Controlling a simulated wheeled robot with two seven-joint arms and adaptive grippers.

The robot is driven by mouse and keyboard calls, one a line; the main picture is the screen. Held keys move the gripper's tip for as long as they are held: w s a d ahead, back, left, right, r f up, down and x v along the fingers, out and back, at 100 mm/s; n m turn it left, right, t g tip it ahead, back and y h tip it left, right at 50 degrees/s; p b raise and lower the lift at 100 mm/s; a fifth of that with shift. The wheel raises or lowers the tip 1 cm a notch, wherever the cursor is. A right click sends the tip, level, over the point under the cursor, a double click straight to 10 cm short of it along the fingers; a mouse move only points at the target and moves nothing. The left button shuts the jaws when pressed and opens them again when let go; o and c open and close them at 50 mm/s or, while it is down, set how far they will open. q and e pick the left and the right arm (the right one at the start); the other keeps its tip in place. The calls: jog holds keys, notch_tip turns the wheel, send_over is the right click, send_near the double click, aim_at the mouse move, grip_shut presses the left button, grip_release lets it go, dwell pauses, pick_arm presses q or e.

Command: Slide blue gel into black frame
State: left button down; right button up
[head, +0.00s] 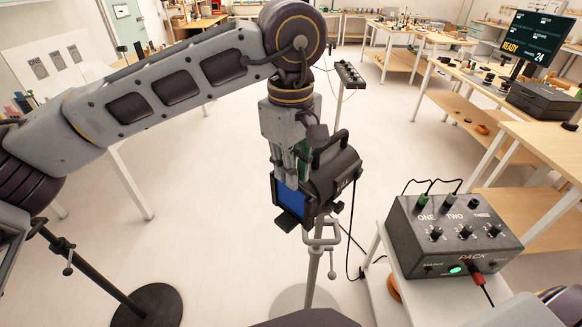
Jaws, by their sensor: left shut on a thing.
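My left gripper (290,180) points down at the front of a black stage lamp (335,172) and is shut on the blue gel (289,199). The blue gel shows as a bright blue sheet below and beside the fingers, at the lamp's front. The black frame (290,224) shows as a dark edge around the lower part of the gel. The fingers cover part of the gel and the frame's top, so I cannot tell how far the gel sits inside. The lamp stands on a pole with a clamp (322,236). My right gripper is not in view.
A black control box (452,240) with knobs, a lit green switch and cables stands on a small white table at right. A cable hangs beside the lamp. Another stand (118,292) is at lower left. Benches and a monitor (533,40) are behind. Open floor lies left of the lamp.

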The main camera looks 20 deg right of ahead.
pick_arm(q)
jog(key=shift+f+b, duration=0.4)
jog(key=shift+f, duration=0.05)
dwell(1.4)
jog(key=c, duration=1.4)
grip_release()
jog(key=shift+o, duration=0.2)
jog(key=shift+s+a+r, duration=0.1)
jog(key=shift+s+r, duration=0.05)
jog(key=shift+r, duration=3.9)
jog(key=shift+r, duration=0.15)
